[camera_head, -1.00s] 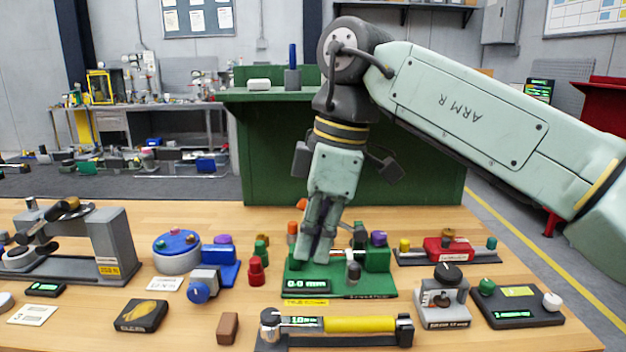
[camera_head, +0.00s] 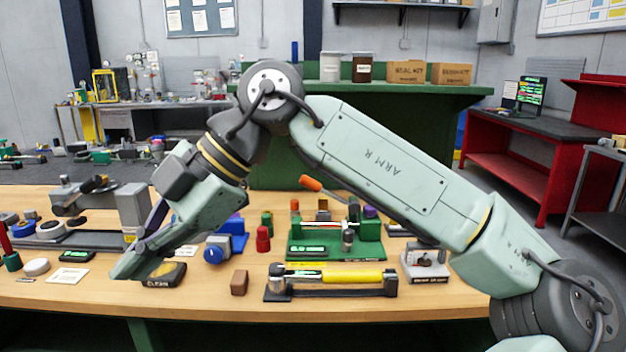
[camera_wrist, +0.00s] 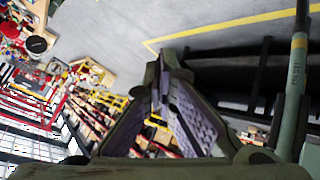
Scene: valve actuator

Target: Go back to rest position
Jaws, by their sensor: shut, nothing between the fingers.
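My gripper (camera_head: 128,262) is in the head view at the left, above the front left part of the workbench. It points down and to the left, shut and empty. In the wrist view its two fingers (camera_wrist: 163,88) come together at the tips. The green fixture with a small display (camera_head: 330,250) stands on the bench to the right of the gripper, apart from it. An orange-handled part (camera_head: 310,183) sticks up above the fixture. My gripper and forearm hide part of the grey stand (camera_head: 133,208) at the left.
A yellow cylinder on a dark base (camera_head: 330,276) lies near the bench's front edge. A brown block (camera_head: 239,282), a red knob (camera_head: 263,239) and a blue-knobbed part (camera_head: 216,248) stand nearby. A black pad (camera_head: 172,270) lies by the gripper. Open air surrounds the raised arm.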

